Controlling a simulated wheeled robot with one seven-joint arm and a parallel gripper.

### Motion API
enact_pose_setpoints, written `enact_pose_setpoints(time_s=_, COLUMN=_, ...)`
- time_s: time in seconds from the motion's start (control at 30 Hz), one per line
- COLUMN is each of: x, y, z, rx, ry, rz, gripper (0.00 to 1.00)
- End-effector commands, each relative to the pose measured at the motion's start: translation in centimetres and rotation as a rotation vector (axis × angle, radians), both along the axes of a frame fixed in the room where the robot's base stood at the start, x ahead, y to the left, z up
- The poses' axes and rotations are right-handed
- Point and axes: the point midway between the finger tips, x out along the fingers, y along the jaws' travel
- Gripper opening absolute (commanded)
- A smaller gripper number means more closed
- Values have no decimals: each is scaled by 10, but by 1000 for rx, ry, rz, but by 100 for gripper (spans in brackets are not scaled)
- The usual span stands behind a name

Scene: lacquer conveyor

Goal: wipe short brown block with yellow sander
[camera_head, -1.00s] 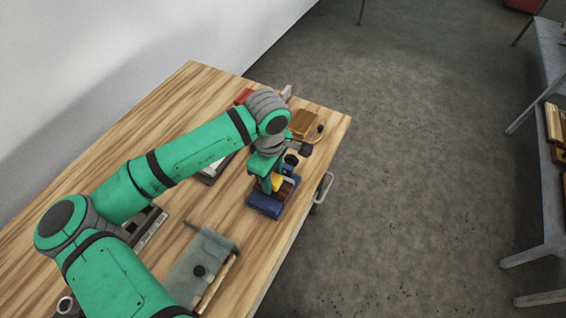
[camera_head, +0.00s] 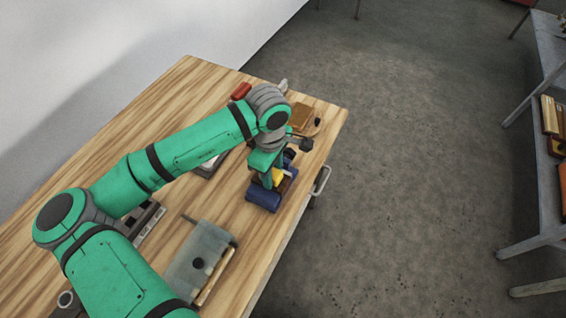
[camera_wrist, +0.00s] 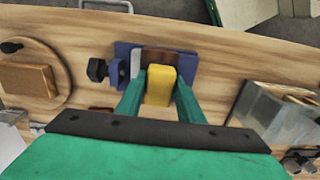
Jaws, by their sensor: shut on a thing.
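My gripper (camera_wrist: 160,92) is shut on the yellow sander (camera_wrist: 160,85), with one green finger on each side of it in the wrist view. The sander also shows as a small yellow patch in the head view (camera_head: 277,177). A brown block (camera_wrist: 158,57) sits in a blue vise (camera_wrist: 188,66), partly hidden behind the sander. The sander is over or against the block; I cannot tell if they touch. The blue vise also shows in the head view (camera_head: 263,197), under my gripper. Another brown block (camera_wrist: 28,79) lies on a round board (camera_wrist: 50,55) at the left of the wrist view.
A grey metal box-like item (camera_head: 201,262) stands on the wooden table (camera_head: 150,115) near its front edge. A red object (camera_head: 241,91) lies towards the back. A metal handle (camera_head: 322,180) sticks out past the table's right edge. A shelf (camera_head: 545,170) stands at the far right.

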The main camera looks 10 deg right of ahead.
Motion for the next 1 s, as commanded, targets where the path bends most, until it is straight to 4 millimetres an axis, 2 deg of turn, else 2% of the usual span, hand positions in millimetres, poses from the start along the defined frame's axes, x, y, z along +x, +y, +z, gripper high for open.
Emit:
enact_pose_setpoints(time_s=0.3, x=-4, y=-24, z=0, rx=-1, ry=0, rz=-1, gripper=6)
enact_pose_setpoints(time_s=0.37, x=-4, y=-23, z=3, rx=-1, ry=0, rz=1, gripper=6)
enact_pose_setpoints(time_s=0.43, x=-3, y=-22, z=23, rx=1, ry=-4, rz=0, gripper=6)
enact_pose_setpoints(time_s=1.0, x=-4, y=-26, z=73, rx=0, ry=-1, rz=-8, gripper=6)
